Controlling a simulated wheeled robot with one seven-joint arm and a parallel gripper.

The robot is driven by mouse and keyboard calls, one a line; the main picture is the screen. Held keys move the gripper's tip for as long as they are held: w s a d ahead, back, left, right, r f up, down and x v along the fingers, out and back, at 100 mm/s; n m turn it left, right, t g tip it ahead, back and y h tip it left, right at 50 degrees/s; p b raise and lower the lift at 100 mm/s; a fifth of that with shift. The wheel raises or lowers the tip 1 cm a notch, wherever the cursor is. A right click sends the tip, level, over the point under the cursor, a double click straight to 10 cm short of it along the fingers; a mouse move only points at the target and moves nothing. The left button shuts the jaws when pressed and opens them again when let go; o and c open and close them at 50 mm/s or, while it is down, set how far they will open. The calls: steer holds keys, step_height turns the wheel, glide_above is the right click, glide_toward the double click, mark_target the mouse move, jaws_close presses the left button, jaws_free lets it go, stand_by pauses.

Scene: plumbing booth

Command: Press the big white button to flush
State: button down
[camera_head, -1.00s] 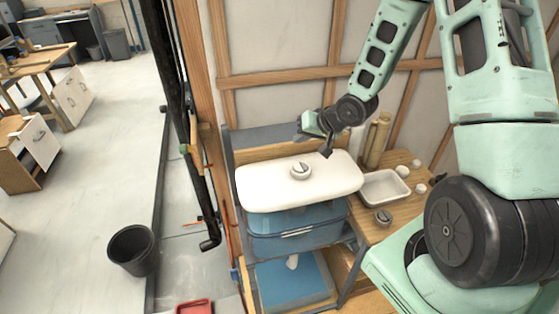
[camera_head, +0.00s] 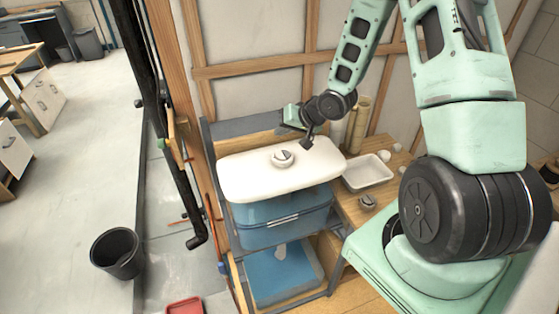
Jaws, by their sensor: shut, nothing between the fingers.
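The white tank lid (camera_head: 240,178) lies across the top of a blue translucent tank (camera_head: 285,215). A round button (camera_head: 283,158) sits on top of the lid, with a whitish and grey face. My gripper (camera_head: 305,146) points down above the back right part of the lid, to the right of the button and apart from it. Its fingers look shut and hold nothing. I cannot tell exactly how high the fingertips are above the lid.
A white tray (camera_head: 367,173) and small round parts (camera_head: 368,203) lie on a wooden bench right of the tank. Beige tubes (camera_head: 357,125) stand behind. A dark pipe (camera_head: 165,120) runs down at the left. A black bucket (camera_head: 117,254) stands on open floor.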

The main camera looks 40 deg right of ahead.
mark_target(282, 157)
step_height(282, 157, down, 6)
steer(key=b, duration=0.4)
stand_by(1.8)
steer(key=shift+f, duration=0.35)
steer(key=shift+f+b, duration=0.5)
steer(key=shift+b, duration=0.05)
stand_by(0.7)
steer(key=shift+r, duration=0.1)
steer(key=shift+r+p, duration=0.85)
steer(key=shift+p, duration=0.15)
steer(key=shift+r, duration=0.1)
step_height(282, 157, up, 5)
steer(key=p, duration=0.5)
